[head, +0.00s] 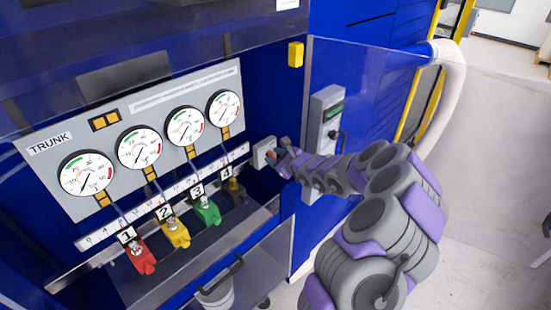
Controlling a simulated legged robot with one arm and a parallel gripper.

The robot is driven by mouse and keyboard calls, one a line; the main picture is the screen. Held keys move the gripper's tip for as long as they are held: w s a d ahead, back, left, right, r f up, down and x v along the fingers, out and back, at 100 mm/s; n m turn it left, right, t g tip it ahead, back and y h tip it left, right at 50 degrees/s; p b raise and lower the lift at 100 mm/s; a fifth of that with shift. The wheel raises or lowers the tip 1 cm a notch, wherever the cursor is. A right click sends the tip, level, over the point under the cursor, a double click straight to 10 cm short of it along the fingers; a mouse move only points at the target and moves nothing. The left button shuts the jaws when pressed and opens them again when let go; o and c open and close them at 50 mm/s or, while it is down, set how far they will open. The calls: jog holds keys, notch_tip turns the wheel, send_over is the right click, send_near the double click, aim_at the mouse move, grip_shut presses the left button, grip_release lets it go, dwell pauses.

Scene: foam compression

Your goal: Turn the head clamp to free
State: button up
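No label for the head clamp is readable. A small grey switch box (262,150) with an orange-red part at its right sits on the blue machine wall, right of the gauge panel. My gripper (279,154) is at that box's right side, at or very near the orange-red part. The gripper is small and dark here, so its opening and any contact cannot be told. A second grey control box (325,108) with a green display and a dark knob (333,134) is on the wall to the right, above my arm.
A grey TRUNK panel (62,146) with several round gauges is at the left. Below it are numbered red (142,258), yellow (177,231) and green (207,211) valves. A clear door panel (365,85) and yellow frame stand at right. Open floor lies right of my arm.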

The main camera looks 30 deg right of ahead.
jog(key=p+v, duration=0.1)
jog(key=v, duration=1.6)
jog(key=shift+s+d, duration=0.1)
